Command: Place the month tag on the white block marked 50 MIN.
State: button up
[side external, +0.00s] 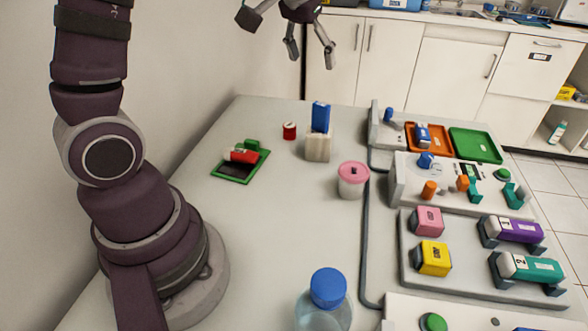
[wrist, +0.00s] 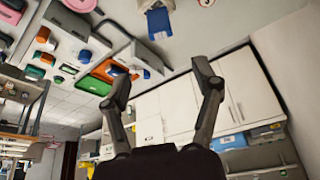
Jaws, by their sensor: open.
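My gripper (side external: 311,58) is high above the far part of the table, its two fingers apart and nothing between them. In the wrist view the open fingers (wrist: 162,72) frame cabinets and table edge. A pale block (side external: 318,149) stands on the table below my gripper, with an upright blue piece (side external: 321,117) on top; the blue piece also shows in the wrist view (wrist: 158,22). I cannot read a 50 MIN mark on any block. No piece can be surely told as the month tag.
A green-rimmed tray (side external: 227,176) holds red, white and green pieces. Nearby are a red cylinder (side external: 289,131) and a pink-lidded jar (side external: 353,179). A blue-capped bottle (side external: 328,290) stands in front. Panels with coloured blocks (side external: 433,257) and trays (side external: 476,145) fill the right side.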

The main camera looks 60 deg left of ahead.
jog(key=s+d+m+h, duration=0.1)
jog(key=s+d+m, duration=0.1)
jog(key=s+d, duration=0.3)
jog(key=s+d+f+m+t, duration=0.1)
jog(key=s+d, duration=0.4)
jog(key=s, duration=0.5)
jog(key=shift+d+m+h, duration=0.25)
jog(key=shift+m+h, duration=0.15)
jog(key=shift+m, duration=0.3)
